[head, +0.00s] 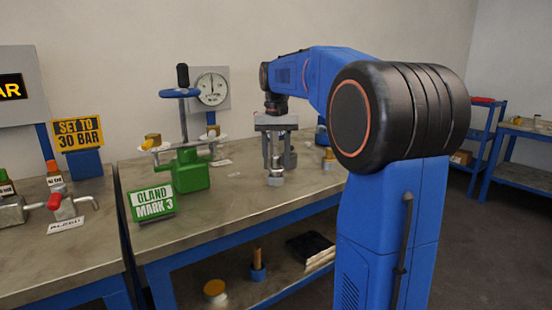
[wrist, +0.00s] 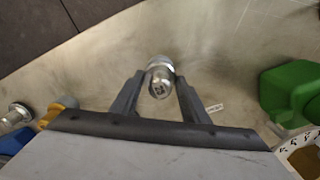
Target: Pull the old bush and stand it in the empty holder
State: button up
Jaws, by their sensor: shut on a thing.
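My gripper (head: 275,168) points down over the middle bench and is shut on a small silvery metal piece (head: 276,180), which may be the old bush. In the wrist view the piece (wrist: 160,82) sits between my two fingertips, with a dark mark on its end and a wider shiny ring behind it. I cannot tell whether it touches the bench or is seated in something. I cannot pick out the empty holder for sure. A blue thing with a yellow part (head: 328,160) stands right of my gripper, partly hidden by my arm.
A gauge (head: 212,88) is at the back. A silvery fitting (wrist: 16,115) shows at left in the wrist view. The bench front (head: 225,215) is clear.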

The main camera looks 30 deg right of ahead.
aim_at(276, 156)
jog(key=shift+f, duration=0.85)
jog(key=o, duration=1.5)
jog(key=shift+c, duration=0.2)
jog(key=shift+r, duration=0.1)
notch_tip(276, 156, up, 17)
jog(key=shift+r, duration=0.15)
jog(key=s+a+f+n+t, duration=0.2)
jog(key=s+a+f+n, duration=0.1)
jog(key=s+a+f, duration=0.95)
jog(key=s+a+f+n+t, duration=0.2)
jog(key=s+a+f, duration=0.1)
jog(key=s+f, duration=1.4)
notch_tip(276, 156, down, 5)
jog(key=shift+s+a+r+n+t, duration=0.15)
jog(key=shift+s+n+t, duration=0.15)
jog(key=shift+s+t, duration=0.1)
